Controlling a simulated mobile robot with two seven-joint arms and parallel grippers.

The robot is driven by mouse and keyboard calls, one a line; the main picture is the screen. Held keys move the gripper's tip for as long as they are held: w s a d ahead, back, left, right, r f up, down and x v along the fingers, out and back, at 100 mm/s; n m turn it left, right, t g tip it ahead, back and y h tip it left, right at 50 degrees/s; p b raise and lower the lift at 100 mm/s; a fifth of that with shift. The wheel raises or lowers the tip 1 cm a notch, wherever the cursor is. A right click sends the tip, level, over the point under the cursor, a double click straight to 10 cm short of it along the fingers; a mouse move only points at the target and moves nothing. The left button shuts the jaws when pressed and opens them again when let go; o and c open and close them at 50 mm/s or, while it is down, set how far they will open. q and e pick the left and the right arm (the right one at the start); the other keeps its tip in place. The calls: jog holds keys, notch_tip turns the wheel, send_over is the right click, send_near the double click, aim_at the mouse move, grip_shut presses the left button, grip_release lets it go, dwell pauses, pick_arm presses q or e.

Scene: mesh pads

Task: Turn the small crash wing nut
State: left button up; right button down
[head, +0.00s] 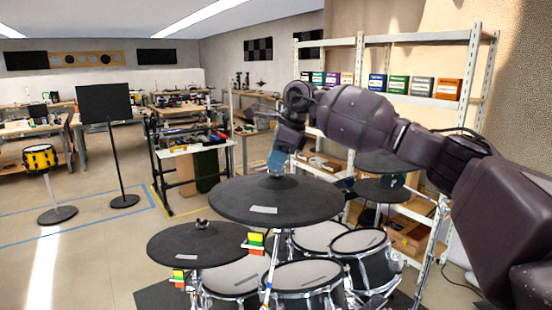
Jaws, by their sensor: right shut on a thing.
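My right gripper (277,163) points down at the centre of a wide dark cymbal pad (240,195). It is shut on the wing nut (275,173) at the top of that pad's stand. The fingers cover most of the nut, so its angle is hard to tell. A smaller dark cymbal pad (170,244) is at the front left, with its own wing nut (202,224) uncovered on top. No label that I can read tells which pad is the small crash. My left gripper is not in view.
Several mesh drum pads (305,275) stand below the cymbals. More dark pads (380,190) are behind, under my right arm. A metal shelf (400,100) with coloured boxes stands behind the arm.

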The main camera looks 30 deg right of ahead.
dwell(0.4)
jog(key=c, duration=1.2)
grip_release()
jog(key=shift+r, duration=0.1)
jog(key=b+v, duration=0.1)
jog(key=v, duration=0.9)
jog(key=shift+d+r, duration=0.2)
jog(key=shift+r, duration=0.15)
jog(key=shift+f, duration=0.1)
